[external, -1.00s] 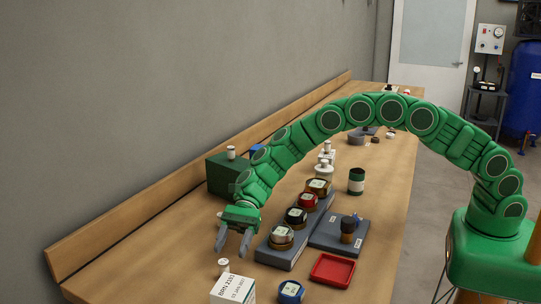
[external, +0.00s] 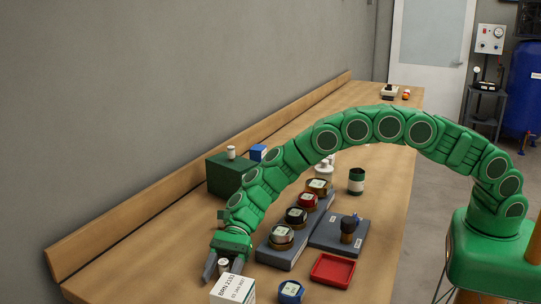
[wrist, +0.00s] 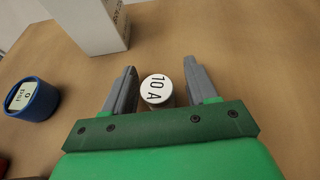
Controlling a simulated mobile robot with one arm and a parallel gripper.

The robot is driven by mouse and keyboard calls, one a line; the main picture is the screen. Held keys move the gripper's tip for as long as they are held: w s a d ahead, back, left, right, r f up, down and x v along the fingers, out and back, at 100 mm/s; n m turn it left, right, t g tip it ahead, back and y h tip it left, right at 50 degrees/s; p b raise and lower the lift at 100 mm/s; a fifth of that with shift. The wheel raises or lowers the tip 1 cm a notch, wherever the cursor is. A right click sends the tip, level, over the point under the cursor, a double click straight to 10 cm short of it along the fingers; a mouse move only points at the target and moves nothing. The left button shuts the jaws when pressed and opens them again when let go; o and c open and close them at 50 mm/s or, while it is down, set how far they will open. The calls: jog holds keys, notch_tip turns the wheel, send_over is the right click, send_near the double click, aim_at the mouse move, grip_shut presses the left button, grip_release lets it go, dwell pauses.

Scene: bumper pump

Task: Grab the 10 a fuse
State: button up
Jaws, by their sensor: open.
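The 10 A fuse (wrist: 156,89) is a small white cylinder with "10 A" printed on its round top. It stands upright on the wooden bench. In the wrist view it sits between the two grey fingers of my gripper (wrist: 161,88), a little nearer the left finger, with a gap on the right. The gripper is open and points down at it. In the external view my gripper (external: 223,269) is low at the near left of the bench, with the fuse (external: 223,265) partly hidden between its fingers.
A white labelled box (external: 233,290) stands close in front of the fuse. A blue round container (external: 291,292) and a red tray (external: 332,270) lie to the right. Grey blocks holding round coloured parts (external: 284,254) stand behind. Bare bench (external: 150,262) lies to the left.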

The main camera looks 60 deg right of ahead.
aim_at(220, 263)
jog(key=c, duration=1)
jog(key=shift+r, duration=0.45)
notch_tip(220, 263, up, 2)
jog(key=shift+r, duration=0.2)
jog(key=s+d+r, duration=0.2)
jog(key=s+r, duration=0.1)
jog(key=s+d+r, duration=0.3)
jog(key=s, duration=0.1)
jog(key=s+d+r, duration=0.3)
jog(key=s, duration=0.1)
jog(key=shift+d+r, duration=0.25)
jog(key=shift+r, duration=0.1)
